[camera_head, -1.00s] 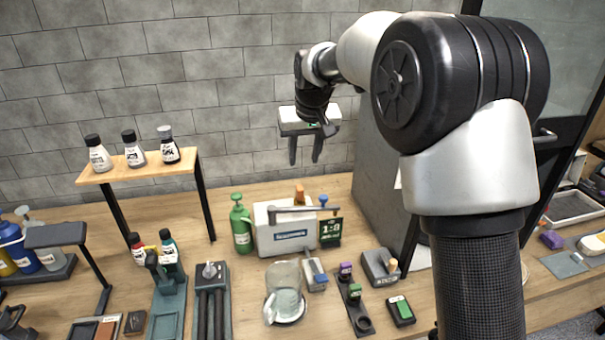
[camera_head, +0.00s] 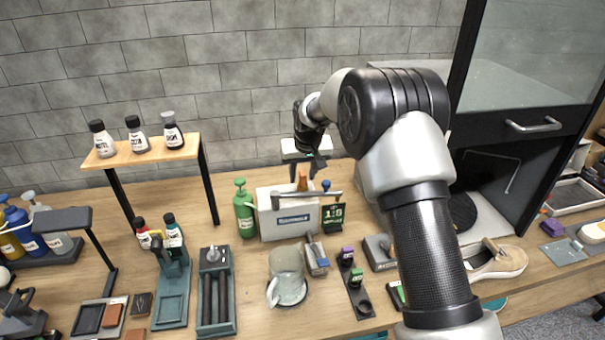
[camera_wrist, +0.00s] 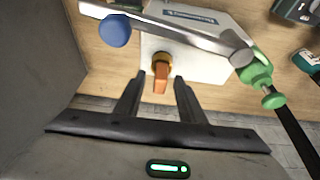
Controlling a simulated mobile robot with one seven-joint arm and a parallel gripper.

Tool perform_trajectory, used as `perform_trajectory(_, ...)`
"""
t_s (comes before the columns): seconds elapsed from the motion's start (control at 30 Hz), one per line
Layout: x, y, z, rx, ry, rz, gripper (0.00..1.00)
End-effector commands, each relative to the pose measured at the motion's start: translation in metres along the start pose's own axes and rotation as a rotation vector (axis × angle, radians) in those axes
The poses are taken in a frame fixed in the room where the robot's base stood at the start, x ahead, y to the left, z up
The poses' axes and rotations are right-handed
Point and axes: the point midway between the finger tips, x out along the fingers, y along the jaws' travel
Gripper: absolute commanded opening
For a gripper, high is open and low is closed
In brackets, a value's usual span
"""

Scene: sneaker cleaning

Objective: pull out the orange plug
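The orange plug (camera_head: 302,183) stands up from the top of a white box-shaped dispenser (camera_head: 287,224) on the bench. My gripper (camera_head: 304,178) is above and behind the dispenser in the head view. In the wrist view its two fingers (camera_wrist: 160,83) are apart, with the plug's end appearing between their tips. I see no finger contact with the plug. The exact depth of the fingers around it is unclear.
A grey lever bar (camera_wrist: 185,28) with a blue knob (camera_wrist: 117,30) crosses beside the plug. A green pump bottle (camera_head: 244,210) stands left of the dispenser and a green-labelled box (camera_head: 334,216) right. A glass jug (camera_head: 287,272) stands in front.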

Motion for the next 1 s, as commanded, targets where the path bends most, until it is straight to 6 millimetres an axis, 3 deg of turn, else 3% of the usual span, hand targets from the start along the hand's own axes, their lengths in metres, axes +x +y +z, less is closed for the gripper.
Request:
perform_trajectory(0.27, 0.0012, 0.0000, -0.0001, 0.000, 0.001, 0.000, 0.36)
perform_trajectory(0.4, 0.0011, 0.0000, -0.0001, 0.000, 0.000, 0.000, 0.12)
perform_trajectory(0.5, 0.0011, 0.0000, 0.0000, 0.000, 0.000, 0.000, 0.00)
perform_trajectory(0.53, 0.0011, 0.0000, 0.0000, 0.000, 0.000, 0.000, 0.00)
perform_trajectory(0.57, 0.0011, 0.0000, 0.0000, 0.000, 0.000, 0.000, 0.12)
perform_trajectory(0.63, 0.0011, -0.0001, 0.0001, 0.000, 0.000, 0.000, 0.00)
perform_trajectory(1.0, -0.0058, 0.0000, -0.0031, 0.000, 0.001, 0.000, 0.00)
